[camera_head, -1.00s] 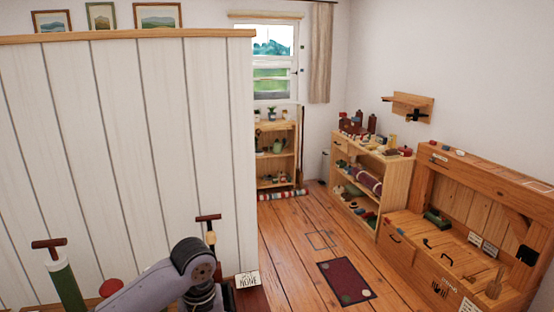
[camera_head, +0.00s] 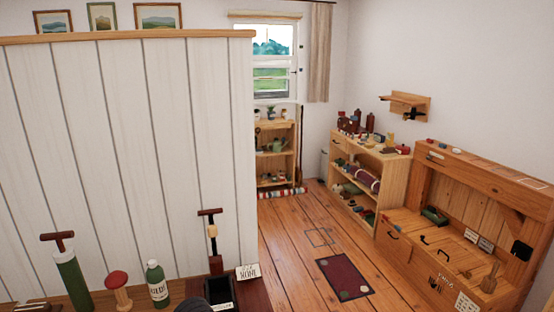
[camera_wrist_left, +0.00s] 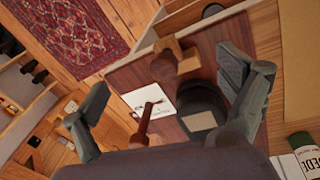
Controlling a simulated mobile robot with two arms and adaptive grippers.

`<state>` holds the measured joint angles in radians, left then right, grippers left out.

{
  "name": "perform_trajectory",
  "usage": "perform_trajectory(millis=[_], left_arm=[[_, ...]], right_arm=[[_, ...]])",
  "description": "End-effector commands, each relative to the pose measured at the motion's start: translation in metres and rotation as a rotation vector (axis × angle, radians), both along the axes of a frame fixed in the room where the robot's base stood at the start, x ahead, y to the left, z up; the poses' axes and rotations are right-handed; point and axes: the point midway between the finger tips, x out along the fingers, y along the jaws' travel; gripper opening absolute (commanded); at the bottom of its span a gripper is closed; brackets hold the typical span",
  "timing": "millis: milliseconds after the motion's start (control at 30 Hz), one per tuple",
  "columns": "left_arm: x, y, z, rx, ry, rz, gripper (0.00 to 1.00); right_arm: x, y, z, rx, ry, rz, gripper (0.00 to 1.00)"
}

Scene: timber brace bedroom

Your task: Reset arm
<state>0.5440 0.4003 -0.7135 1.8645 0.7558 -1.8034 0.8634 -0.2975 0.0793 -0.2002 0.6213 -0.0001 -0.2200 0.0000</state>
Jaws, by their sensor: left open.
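My left gripper (camera_wrist_left: 165,95) shows in the left wrist view, its two grey fingers spread wide apart with nothing held between them. It is above a brown board. Between and beyond the fingers I see a white card (camera_wrist_left: 152,103), a black container (camera_wrist_left: 203,112) and a brown wooden piece (camera_wrist_left: 165,68). In the head view my left gripper is out of sight; only a dark bit of what may be my arm shows at the bottom edge. My right gripper is in neither view.
In the head view, a green T-handled cylinder (camera_head: 70,278), a red-topped spool (camera_head: 118,288), a green bottle (camera_head: 157,283) and a dark container (camera_head: 219,291) stand along the bottom before the white panel wall (camera_head: 120,150). A rug (camera_head: 345,277) lies on open floor.

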Motion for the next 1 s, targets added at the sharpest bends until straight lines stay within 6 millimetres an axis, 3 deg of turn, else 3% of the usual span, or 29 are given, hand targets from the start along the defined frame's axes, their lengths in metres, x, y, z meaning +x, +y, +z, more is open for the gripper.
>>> perform_trajectory(millis=[133,267,500,1000], left_arm=[[-0.035,-0.015,-0.022,-0.072,-0.053,-0.079,0.93],[-0.066,-0.012,-0.035,-0.108,-0.131,-0.12,0.93],[-0.118,0.028,-0.049,-0.048,-0.233,-0.129,0.93],[-0.194,0.113,-0.052,0.183,-0.25,-0.137,0.93]], right_arm=[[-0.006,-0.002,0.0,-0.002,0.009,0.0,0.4],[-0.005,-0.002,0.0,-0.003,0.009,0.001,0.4],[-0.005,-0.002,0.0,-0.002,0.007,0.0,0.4],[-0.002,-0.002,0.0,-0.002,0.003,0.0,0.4]])
